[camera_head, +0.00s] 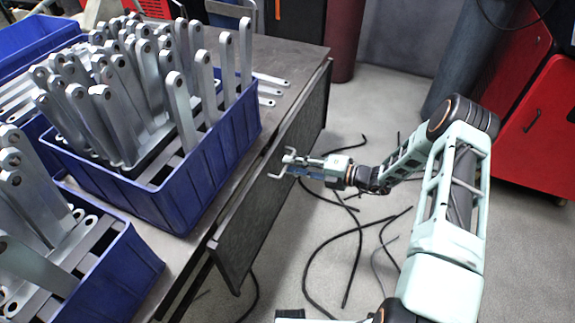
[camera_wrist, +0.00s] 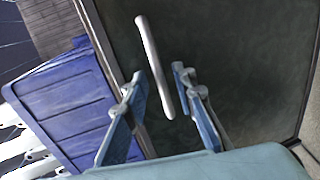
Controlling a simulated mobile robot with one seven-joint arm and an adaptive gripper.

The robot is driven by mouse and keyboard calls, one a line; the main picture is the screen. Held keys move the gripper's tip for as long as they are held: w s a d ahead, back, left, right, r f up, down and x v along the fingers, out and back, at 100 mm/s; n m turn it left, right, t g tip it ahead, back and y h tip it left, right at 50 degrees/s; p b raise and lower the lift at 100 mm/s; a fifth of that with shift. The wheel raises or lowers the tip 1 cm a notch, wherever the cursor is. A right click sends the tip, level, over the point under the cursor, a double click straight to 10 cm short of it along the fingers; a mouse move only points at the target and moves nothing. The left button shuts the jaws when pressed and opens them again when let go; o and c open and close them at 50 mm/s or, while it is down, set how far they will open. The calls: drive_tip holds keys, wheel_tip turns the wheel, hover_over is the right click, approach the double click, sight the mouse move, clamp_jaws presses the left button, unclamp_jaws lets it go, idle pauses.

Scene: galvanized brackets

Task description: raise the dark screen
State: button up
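The dark screen (camera_head: 268,190) is a flat, dark panel with a thin frame, hanging along the table's side in the head view. It fills much of the wrist view (camera_wrist: 240,60). A pale metal bar handle (camera_wrist: 155,65) stands out from the screen and appears between my fingers in the wrist view. My gripper (camera_wrist: 158,80) is open, one finger on each side of the bar, with visible gaps. In the head view my gripper (camera_head: 291,165) is at the screen's outer face, by the handle. Whether the fingertips reach past the bar is hard to tell.
A blue crate (camera_head: 225,140) of upright galvanized brackets stands on the table (camera_head: 290,55) near the screen's top edge. Another blue crate (camera_head: 125,270) stands nearer. Black cables (camera_head: 340,235) lie on the floor. A red cabinet (camera_head: 535,130) stands at right.

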drive_tip(key=shift+x, duration=1.05)
clamp_jaws()
